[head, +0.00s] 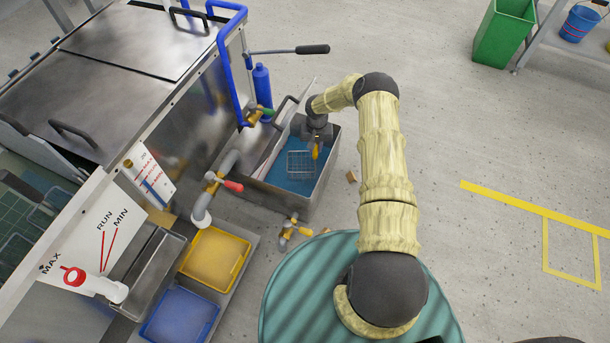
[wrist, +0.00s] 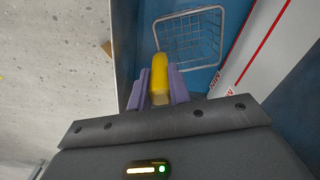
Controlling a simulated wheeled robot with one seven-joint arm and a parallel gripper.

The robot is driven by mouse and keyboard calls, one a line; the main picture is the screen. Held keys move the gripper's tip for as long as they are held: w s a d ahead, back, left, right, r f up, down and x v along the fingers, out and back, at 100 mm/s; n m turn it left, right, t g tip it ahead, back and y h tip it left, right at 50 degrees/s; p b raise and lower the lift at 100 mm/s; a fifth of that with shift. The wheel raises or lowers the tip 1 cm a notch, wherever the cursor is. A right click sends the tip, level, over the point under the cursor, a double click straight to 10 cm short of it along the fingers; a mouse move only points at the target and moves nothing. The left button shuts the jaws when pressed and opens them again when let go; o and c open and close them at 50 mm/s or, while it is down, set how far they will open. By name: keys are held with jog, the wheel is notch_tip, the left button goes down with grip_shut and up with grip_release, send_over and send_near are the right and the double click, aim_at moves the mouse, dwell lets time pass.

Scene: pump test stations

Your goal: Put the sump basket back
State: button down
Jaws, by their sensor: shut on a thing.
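The sump basket (head: 300,164) is a square wire-mesh basket, seen over the blue inside of the open grey sump tank (head: 333,168). My gripper (head: 316,148) reaches down over the tank's far right part. In the wrist view, the purple jaws of my gripper (wrist: 160,90) are shut on a yellow handle (wrist: 160,68) at the near left corner of the basket (wrist: 190,38). The basket looks roughly level. I cannot tell whether it hangs above the blue surface or rests in it. The handle's lower end is hidden between the jaws.
A steel cabinet with a blue pipe (head: 229,65) stands left of the tank. A red-handled valve (head: 222,183) and a blue bottle (head: 262,88) are close by. Yellow (head: 247,250) and blue trays sit in front. A small brown block (head: 352,176) lies on the floor.

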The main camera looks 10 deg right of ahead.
jog(key=s+a+f+b, duration=0.1)
jog(key=s+a+f, duration=0.2)
jog(key=s, duration=0.1)
jog(key=shift+s+a, duration=0.2)
jog(key=shift+s, duration=0.1)
jog(key=shift+s+a+f+b, duration=0.35)
jog(key=shift+s+a+f, duration=0.1)
jog(key=shift+s+f, duration=0.2)
jog(key=shift+s+a+f+b, duration=0.3)
jog(key=shift+s+a+f, duration=0.2)
jog(key=shift+s, duration=0.15)
jog(key=shift+f, duration=0.25)
jog(key=c, duration=1.3)
grip_release()
jog(key=shift+r, duration=0.1)
notch_tip(320, 180, up, 12)
jog(key=p, duration=0.4)
jog(key=shift+r+p, duration=0.15)
jog(key=shift+p, duration=0.15)
